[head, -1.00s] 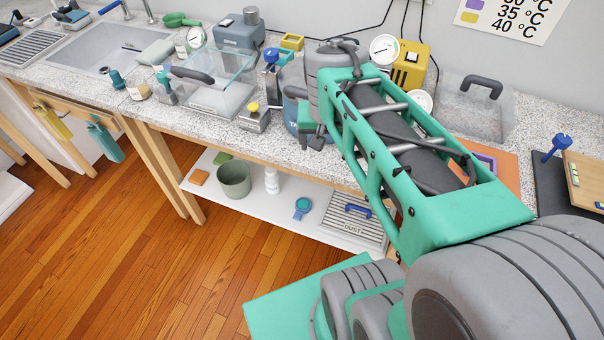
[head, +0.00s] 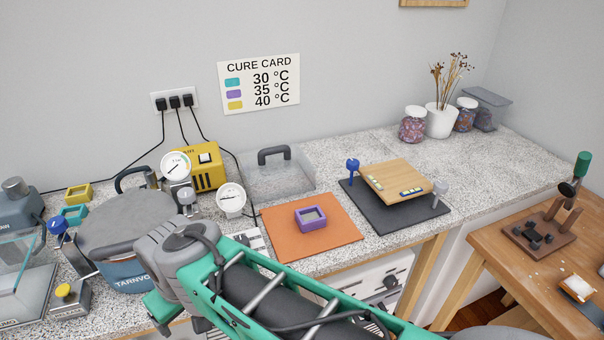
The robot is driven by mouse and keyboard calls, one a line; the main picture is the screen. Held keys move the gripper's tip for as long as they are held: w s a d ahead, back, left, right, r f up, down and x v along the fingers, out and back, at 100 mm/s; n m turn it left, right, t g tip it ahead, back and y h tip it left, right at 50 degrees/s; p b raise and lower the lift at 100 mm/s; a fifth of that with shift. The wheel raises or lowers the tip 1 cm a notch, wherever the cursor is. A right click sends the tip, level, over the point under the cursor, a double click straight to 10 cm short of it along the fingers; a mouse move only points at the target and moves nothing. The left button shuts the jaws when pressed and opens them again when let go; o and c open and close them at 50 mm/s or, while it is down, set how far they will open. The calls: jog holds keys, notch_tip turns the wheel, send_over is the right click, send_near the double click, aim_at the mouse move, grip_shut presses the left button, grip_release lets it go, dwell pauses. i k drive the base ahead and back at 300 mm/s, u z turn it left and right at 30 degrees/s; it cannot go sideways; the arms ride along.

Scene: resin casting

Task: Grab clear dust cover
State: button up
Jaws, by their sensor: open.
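A clear box-shaped cover (head: 283,184) with a dark grey handle on top stands at the back of the speckled counter, against the wall. It is upright and sits to the right of the yellow box and a white dial gauge. My gripper (head: 160,312) is at the lower left, in front of the large grey-lidded pot, well apart from the clear cover. Its teal finger part points down and is open, with nothing seen in it. My arm hides part of the pot and the counter's front edge.
The grey-lidded pot (head: 120,222) and gauges (head: 231,199) stand left of the cover. An orange mat (head: 335,242) with a purple mould (head: 310,217) lies in front of it. A black mat (head: 372,213) with a tilted wooden board (head: 396,177) is to its right.

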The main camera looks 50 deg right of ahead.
aim_at(271, 172)
jog(key=z, duration=1.4)
jog(key=k, duration=0.25)
jog(key=u, duration=1.45)
jog(key=i, duration=0.5)
jog(key=z, duration=0.05)
